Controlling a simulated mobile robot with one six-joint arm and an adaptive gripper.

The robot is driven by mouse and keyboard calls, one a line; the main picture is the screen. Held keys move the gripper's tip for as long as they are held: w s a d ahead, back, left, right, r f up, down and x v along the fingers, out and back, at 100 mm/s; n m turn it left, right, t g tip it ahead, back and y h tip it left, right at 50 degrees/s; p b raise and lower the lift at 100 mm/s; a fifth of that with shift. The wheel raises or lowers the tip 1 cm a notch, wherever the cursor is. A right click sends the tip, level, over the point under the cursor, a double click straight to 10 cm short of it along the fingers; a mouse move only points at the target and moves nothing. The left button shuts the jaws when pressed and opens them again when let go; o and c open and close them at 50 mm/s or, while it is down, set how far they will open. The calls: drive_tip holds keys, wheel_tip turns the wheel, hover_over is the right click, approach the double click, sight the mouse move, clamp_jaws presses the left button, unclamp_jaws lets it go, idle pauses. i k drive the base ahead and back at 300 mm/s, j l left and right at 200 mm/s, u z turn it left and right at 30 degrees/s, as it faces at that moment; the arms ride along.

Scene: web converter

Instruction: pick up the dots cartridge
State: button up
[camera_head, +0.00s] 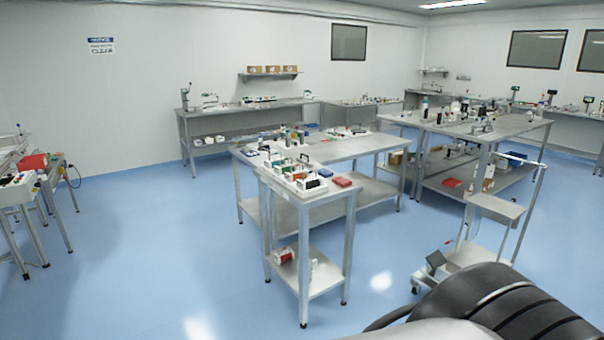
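Several small cartridge-like items (313,184) with white bodies, dark handles and coloured parts stand in a row on the small front steel table (325,197). They are too small at this distance for me to tell which one is the dots cartridge, or to see any dots pattern. My gripper is not in view. A black ribbed part and a pale rounded part at the bottom right look like my own arm.
Red flat pieces (342,181) lie beside the row. A lower shelf (318,280) holds a red-and-white item (284,255). A longer bench (350,148) stands behind, a wheeled stand (480,250) to the right. Blue floor (150,260) is clear at left and front.

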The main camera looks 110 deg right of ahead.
sight(281, 169)
drive_tip(key=z, duration=2.3)
drive_tip(key=i+z, duration=0.2)
drive_tip(key=z, duration=0.2)
drive_tip(key=i+j+z, duration=0.15)
drive_tip(key=z, duration=0.3)
drive_tip(key=i+j+z, duration=0.15)
drive_tip(key=z, duration=0.25)
drive_tip(key=i+j+z, duration=0.1)
drive_tip(key=j+z, duration=0.15)
drive_tip(key=z, duration=0.15)
drive_tip(key=i+j, duration=0.15)
drive_tip(key=j, duration=0.2)
drive_tip(key=i+j, duration=0.1)
drive_tip(key=j, duration=0.25)
